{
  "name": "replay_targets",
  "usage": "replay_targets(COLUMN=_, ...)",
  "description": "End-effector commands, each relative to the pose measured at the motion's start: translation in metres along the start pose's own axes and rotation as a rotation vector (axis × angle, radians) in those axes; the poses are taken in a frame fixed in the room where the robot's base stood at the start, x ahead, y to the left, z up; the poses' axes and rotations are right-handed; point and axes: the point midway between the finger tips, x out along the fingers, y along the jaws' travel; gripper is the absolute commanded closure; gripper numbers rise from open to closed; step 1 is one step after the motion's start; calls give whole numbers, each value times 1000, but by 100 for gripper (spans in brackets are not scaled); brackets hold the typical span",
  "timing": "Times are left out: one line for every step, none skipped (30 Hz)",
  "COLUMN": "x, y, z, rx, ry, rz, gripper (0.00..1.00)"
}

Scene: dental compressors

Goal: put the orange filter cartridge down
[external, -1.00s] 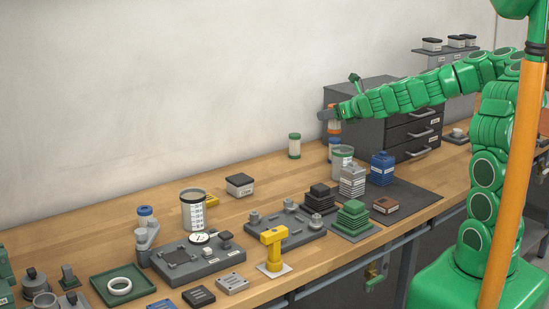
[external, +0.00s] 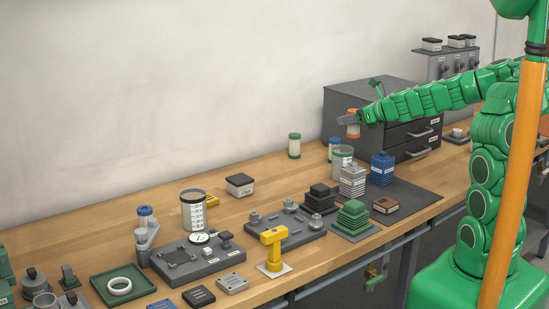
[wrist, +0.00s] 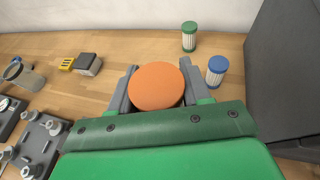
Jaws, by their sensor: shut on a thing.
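The orange filter cartridge (wrist: 157,86) is between the grey fingers of my gripper (wrist: 156,92), its round orange end facing the wrist camera. In the external view, the cartridge (external: 353,124) is held upright in my gripper (external: 352,117), in front of the dark drawer cabinet and above the bench. My gripper is shut on it. The cartridge's lower part is hidden in the wrist view.
A green-capped cartridge (wrist: 189,36) and a blue-capped cartridge (wrist: 217,72) stand on the bench near the cabinet (wrist: 285,75). Bare wood (wrist: 110,55) lies left of the green-capped cartridge.

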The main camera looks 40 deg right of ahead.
Motion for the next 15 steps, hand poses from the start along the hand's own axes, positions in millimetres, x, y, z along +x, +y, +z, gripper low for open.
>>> replay_targets(x=-2, y=-2, z=-1, rx=-1, ry=0, rz=5, gripper=85)
replay_targets(x=-4, y=-2, z=-2, rx=-2, ry=0, rz=9, gripper=85)
replay_targets(x=-5, y=-3, z=-3, rx=-5, ry=0, rz=14, gripper=85)
replay_targets(x=-7, y=-4, z=-4, rx=-7, ry=0, rz=17, gripper=85)
replay_targets(x=-8, y=-6, z=-5, rx=-9, ry=0, rz=20, gripper=85)
replay_targets(x=-10, y=-6, z=-6, rx=-12, ry=0, rz=26, gripper=85)
replay_targets(x=-12, y=-7, z=-6, rx=-13, ry=0, rz=31, gripper=85)
replay_targets(x=-13, y=-7, z=-7, rx=-15, ry=0, rz=36, gripper=85)
replay_targets(x=-15, y=-8, z=-8, rx=-19, ry=0, rz=43, gripper=85)
replay_targets(x=-17, y=-8, z=-9, rx=-21, ry=0, rz=48, gripper=85)
replay_targets(x=-18, y=-9, z=-10, rx=-22, ry=0, rz=52, gripper=85)
replay_targets(x=-18, y=-9, z=-10, rx=-23, ry=1, rz=54, gripper=85)
replay_targets(x=-19, y=-9, z=-10, rx=-23, ry=1, rz=56, gripper=85)
replay_targets(x=-20, y=-9, z=-11, rx=-24, ry=2, rz=58, gripper=85)
replay_targets(x=-20, y=-9, z=-11, rx=-25, ry=2, rz=60, gripper=85)
